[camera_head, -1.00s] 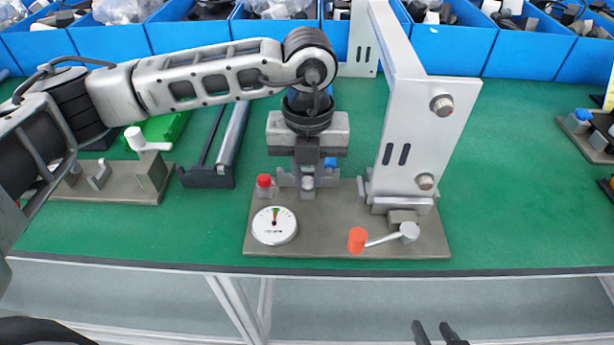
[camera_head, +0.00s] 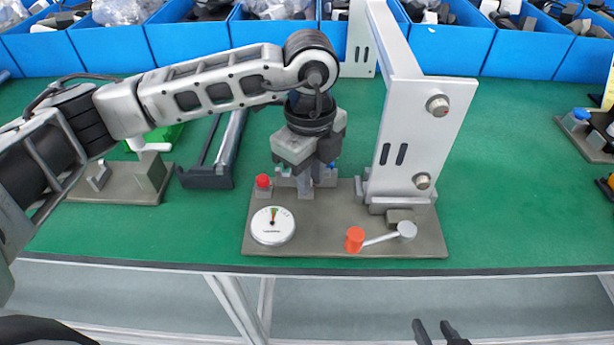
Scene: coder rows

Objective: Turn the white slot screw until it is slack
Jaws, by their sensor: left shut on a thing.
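My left gripper (camera_head: 306,182) points straight down over the grey-brown fixture plate (camera_head: 330,235), between the red knob and the tall bracket. Its jaws are turned at a slant and are shut on the white slot screw, which the fingers hide almost wholly. A round white dial (camera_head: 272,226) with a small green sector stands at the plate's front left; its needle points about straight up. My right gripper (camera_head: 435,331) shows only as two dark fingertips at the bottom edge, apart and empty, well away from the plate.
A tall silver bracket (camera_head: 425,125) stands on the plate to the right of my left gripper. A red knob (camera_head: 263,182) and an orange-tipped lever (camera_head: 380,239) are close by. Blue bins (camera_head: 450,50) line the back.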

